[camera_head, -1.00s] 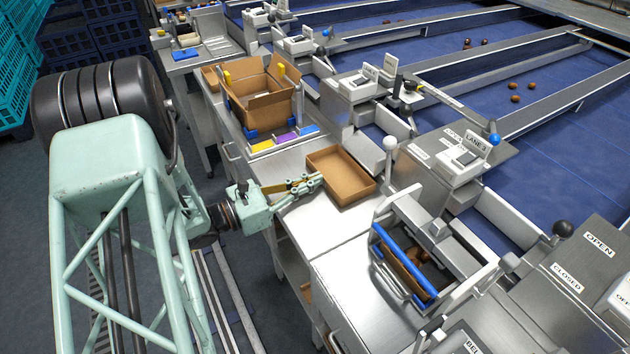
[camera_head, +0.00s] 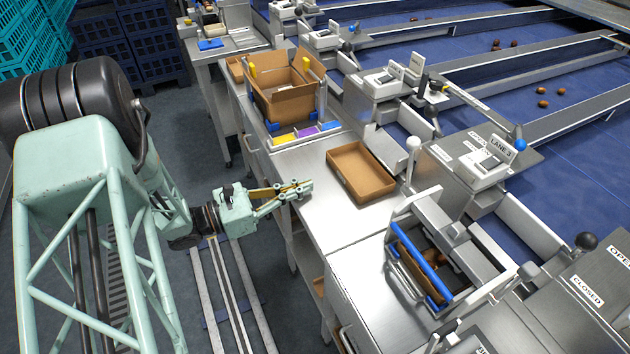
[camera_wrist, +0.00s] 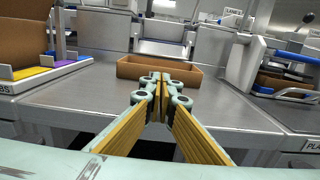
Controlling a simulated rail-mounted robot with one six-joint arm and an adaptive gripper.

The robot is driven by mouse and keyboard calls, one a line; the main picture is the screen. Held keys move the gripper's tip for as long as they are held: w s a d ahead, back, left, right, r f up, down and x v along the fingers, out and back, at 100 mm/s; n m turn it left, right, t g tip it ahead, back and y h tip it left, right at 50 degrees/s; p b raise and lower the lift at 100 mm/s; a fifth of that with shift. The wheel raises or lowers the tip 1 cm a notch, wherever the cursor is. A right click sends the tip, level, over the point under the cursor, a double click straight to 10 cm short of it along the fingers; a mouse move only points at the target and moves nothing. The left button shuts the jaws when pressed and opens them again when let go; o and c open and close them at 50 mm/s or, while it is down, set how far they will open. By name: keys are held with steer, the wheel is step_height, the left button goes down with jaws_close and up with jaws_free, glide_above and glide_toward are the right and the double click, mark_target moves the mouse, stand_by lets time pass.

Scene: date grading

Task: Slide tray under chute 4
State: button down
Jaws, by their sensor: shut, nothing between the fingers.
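A shallow brown tray (camera_head: 361,172) sits empty on the steel bench (camera_head: 312,216) in the head view. It also shows in the wrist view (camera_wrist: 158,70), straight beyond the fingertips. My gripper (camera_head: 308,187) is shut and empty, just left of the tray and apart from it, over the bench's edge. In the wrist view its fingers (camera_wrist: 163,78) meet and point at the tray's near wall. I cannot tell which chute is chute 4; one station to the right reads LANE 3 (camera_head: 492,158).
A cardboard box (camera_head: 284,95) stands behind the tray, with yellow, purple and blue pieces before it. A blue-barred frame (camera_head: 420,257) holding a brown tray with dates stands at the front right. The bench between the frame and the empty tray is clear.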

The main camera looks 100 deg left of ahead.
steer(key=shift+v, duration=2.4)
steer(key=c, duration=3.2)
jaws_free()
steer(key=shift+w, duration=0.2)
